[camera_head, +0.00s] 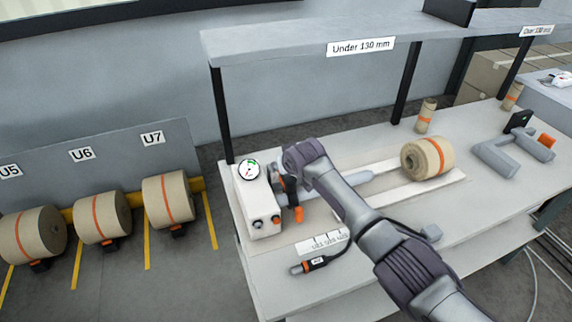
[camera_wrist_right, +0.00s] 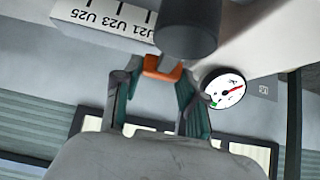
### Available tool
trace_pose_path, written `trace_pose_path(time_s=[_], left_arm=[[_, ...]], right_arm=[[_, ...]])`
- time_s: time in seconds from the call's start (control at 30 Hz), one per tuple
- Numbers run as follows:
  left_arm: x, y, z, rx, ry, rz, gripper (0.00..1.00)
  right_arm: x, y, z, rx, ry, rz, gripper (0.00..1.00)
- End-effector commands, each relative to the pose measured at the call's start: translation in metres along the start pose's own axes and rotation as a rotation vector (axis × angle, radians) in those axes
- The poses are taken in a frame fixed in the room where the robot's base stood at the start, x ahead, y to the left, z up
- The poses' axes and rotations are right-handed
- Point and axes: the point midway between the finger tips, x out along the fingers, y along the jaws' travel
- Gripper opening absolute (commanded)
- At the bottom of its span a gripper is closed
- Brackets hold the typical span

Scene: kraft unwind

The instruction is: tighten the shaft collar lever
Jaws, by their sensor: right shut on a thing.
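The orange lever (camera_wrist_right: 162,68) shows in the right wrist view between my fingertips, beside the end of a dark cylinder (camera_wrist_right: 190,28). My right gripper (camera_wrist_right: 160,80) is shut on it. In the head view my right gripper (camera_head: 287,190) is at the gauge unit (camera_head: 257,205), at the left end of the grey shaft (camera_head: 372,180). An orange tip (camera_head: 299,214) shows just below it; my wrist hides part of the collar area, so I cannot tell the lever's exact angle. My left gripper is not in view.
A kraft roll (camera_head: 428,158) sits at the shaft's right part. A cabled hand tool (camera_head: 315,264) and a label strip (camera_head: 325,243) lie in front. A grey U-shaped fixture (camera_head: 510,150) stands at the right. A shelf (camera_head: 300,48) spans above. Larger rolls (camera_head: 102,217) stand at left.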

Motion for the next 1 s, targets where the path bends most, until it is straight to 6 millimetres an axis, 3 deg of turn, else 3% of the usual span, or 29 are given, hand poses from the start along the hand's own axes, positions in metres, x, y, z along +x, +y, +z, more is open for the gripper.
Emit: trace_pose_path(time_s=[0.1, 0.13, 0.27, 0.67, 0.87, 1.0], left_arm=[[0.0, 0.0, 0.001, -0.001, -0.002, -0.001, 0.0], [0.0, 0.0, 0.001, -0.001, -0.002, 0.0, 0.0], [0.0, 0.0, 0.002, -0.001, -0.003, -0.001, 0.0], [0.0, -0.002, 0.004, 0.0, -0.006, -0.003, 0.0], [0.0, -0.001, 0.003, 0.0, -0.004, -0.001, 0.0], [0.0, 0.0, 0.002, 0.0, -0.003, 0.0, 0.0]], right_arm=[[-0.001, 0.001, -0.002, 0.003, 0.003, 0.0, 0.0], [-0.001, 0.001, -0.002, 0.003, 0.003, 0.0, 0.46], [-0.001, 0.001, -0.001, 0.002, 0.002, 0.001, 0.67], [-0.004, 0.001, 0.0, 0.001, 0.001, 0.0, 0.67], [-0.026, 0.001, 0.0, -0.001, 0.003, 0.0, 0.67], [-0.052, 0.002, -0.001, 0.001, 0.004, 0.0, 0.67]])
